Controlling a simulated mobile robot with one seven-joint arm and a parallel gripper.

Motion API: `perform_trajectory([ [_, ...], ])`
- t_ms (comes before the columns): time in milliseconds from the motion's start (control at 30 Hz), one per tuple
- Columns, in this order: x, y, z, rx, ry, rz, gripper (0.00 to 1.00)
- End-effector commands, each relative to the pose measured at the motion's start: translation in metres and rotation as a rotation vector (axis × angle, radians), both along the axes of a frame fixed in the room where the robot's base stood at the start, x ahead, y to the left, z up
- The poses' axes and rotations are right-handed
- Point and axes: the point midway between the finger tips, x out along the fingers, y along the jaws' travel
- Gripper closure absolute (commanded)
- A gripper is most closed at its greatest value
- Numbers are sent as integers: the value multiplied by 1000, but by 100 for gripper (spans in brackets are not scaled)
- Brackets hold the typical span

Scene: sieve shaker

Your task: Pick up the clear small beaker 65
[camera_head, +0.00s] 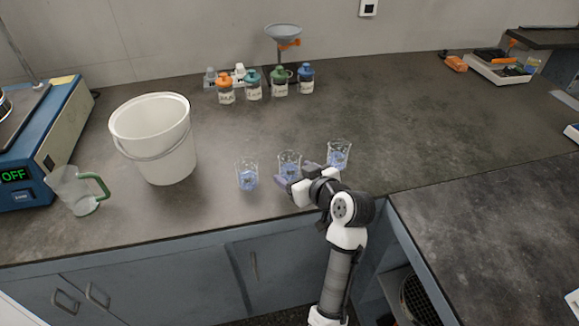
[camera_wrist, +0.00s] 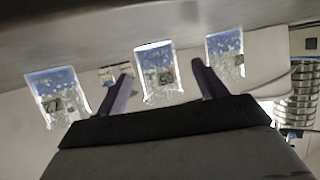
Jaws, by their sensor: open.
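Three small clear beakers with blue markings stand in a row on the dark bench. The middle beaker (camera_head: 289,160) carries a number that seems to read 65 in the wrist view (camera_wrist: 158,84). My gripper (camera_head: 294,176) is open at the near side of the middle beaker. In the wrist view its two fingers (camera_wrist: 161,72) point toward this beaker, one on each side; contact cannot be made out. The left beaker (camera_head: 247,175) and right beaker (camera_head: 338,153) stand apart on either side. My gripper partly hides the middle beaker's lower part in the head view.
A white bucket (camera_head: 152,140) and a jug with a green handle (camera_head: 78,190) stand left, beside a blue device (camera_head: 45,150) reading OFF. Several capped bottles (camera_head: 253,85) and a funnel stand (camera_head: 283,34) are at the back.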

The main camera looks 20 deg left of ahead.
Motion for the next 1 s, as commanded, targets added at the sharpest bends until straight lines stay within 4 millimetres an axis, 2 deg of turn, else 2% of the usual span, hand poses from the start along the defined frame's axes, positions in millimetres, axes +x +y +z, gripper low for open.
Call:
perform_trajectory([
  [233, 22, 25, -11, 0, 1, 2, 30],
  [533, 25, 28, -14, -1, -1, 0, 30],
  [900, 25, 27, -13, -1, -1, 0, 78],
  [1000, 24, 27, -13, 0, -1, 0, 80],
])
